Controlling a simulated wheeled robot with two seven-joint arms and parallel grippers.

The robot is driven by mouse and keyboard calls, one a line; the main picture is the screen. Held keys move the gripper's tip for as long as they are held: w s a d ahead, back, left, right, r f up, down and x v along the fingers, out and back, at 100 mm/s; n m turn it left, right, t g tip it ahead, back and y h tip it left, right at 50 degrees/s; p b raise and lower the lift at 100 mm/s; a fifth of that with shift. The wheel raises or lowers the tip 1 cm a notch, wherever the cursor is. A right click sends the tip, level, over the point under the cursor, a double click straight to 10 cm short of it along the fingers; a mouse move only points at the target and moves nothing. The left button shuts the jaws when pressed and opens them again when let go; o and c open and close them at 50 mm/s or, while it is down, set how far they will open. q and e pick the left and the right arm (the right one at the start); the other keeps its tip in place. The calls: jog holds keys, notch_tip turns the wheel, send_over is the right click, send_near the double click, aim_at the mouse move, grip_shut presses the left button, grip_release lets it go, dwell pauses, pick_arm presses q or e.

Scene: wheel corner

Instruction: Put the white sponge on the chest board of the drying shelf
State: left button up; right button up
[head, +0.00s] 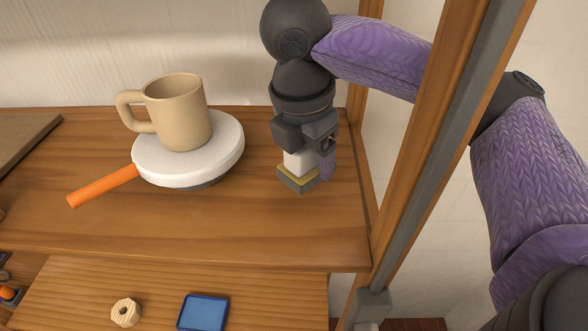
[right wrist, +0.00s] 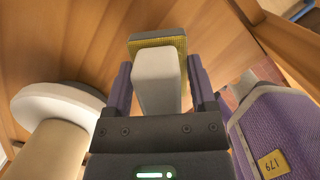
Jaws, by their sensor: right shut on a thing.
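My right gripper (head: 310,160) is shut on the white sponge (head: 297,162), a pale block with a flat yellow and grey layer beneath it. In the right wrist view the sponge (right wrist: 158,82) sits between the two purple fingers, its yellow layer at the far end. It is upright over the right part of the upper wooden board (head: 240,225) of the shelf. Its underside is at or very near the board; I cannot tell if it touches. My left gripper is not in view.
A tan mug (head: 180,112) stands on a white disc (head: 190,165), left of the sponge; an orange handle (head: 102,186) sticks out there. A wooden post (head: 425,130) stands to the right. A lower board (head: 255,288) holds a blue tray (head: 203,312) and a pale nut-shaped piece (head: 125,312).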

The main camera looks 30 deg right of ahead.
aim_at(308, 172)
jog(key=shift+f, duration=1.6)
jog(key=shift+f, duration=0.1)
jog(key=o, duration=1)
jog(key=r, duration=0.4)
jog(key=a+r+p, duration=0.1)
jog(key=r, duration=0.3)
jog(key=r+p, duration=0.1)
jog(key=r, duration=0.3)
jog(key=shift+s+a, duration=0.2)
jog(key=shift+a, duration=0.2)
